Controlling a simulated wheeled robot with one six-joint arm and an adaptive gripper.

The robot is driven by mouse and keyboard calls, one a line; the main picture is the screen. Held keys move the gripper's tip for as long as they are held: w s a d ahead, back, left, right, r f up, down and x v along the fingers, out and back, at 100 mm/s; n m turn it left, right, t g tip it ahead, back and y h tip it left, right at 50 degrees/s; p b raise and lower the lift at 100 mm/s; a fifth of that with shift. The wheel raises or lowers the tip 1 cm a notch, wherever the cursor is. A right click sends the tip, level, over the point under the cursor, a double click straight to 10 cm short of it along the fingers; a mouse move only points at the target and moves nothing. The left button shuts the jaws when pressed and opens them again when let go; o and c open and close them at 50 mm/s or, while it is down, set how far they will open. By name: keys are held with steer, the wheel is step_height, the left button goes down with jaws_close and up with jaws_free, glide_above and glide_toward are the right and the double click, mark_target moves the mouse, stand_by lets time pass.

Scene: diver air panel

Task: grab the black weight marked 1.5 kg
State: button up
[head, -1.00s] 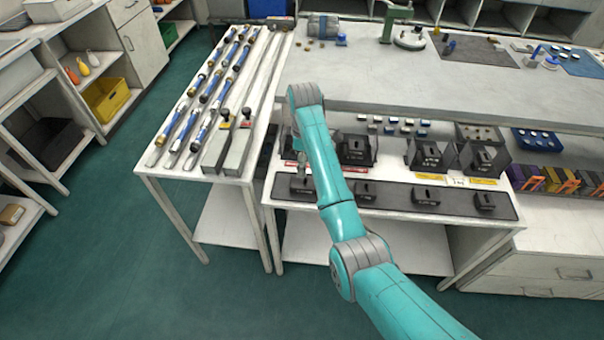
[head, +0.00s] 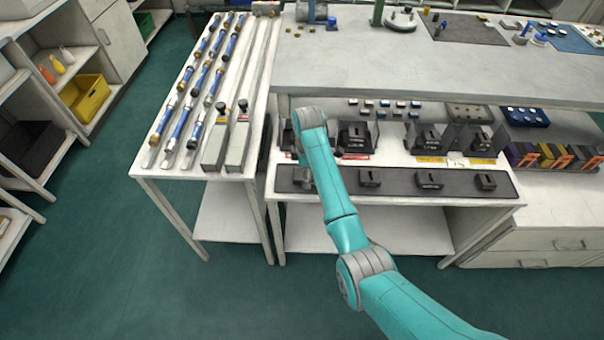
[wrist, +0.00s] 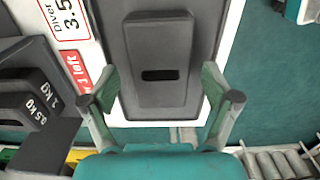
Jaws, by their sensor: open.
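A black slab-shaped weight (wrist: 158,60) with a dark slot lies on a dark mat in the wrist view. I can see no marking on it, so I cannot tell if it is the 1.5 kg one. My gripper (wrist: 158,98) is open, with one finger on each side of the weight's near end; nothing is clamped. In the head view my arm mostly hides my gripper at the left end of the mat (head: 400,192). Along this mat, other black weights (head: 370,178), (head: 430,180), (head: 485,181) stand to the right, their marks unreadable here.
Stacked weights marked 0.5 kg and 1 kg (wrist: 30,105) are close on the left in the wrist view. Black holders with weights (head: 354,136) stand behind the mat, under a raised grey worktop (head: 420,75). A table with blue tubes (head: 200,100) is at left. Floor in front is clear.

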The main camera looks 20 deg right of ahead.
steer(key=shift+f, duration=0.15)
jaws_close()
steer(key=shift+w+r, duration=0.1)
steer(key=shift+r, duration=0.15)
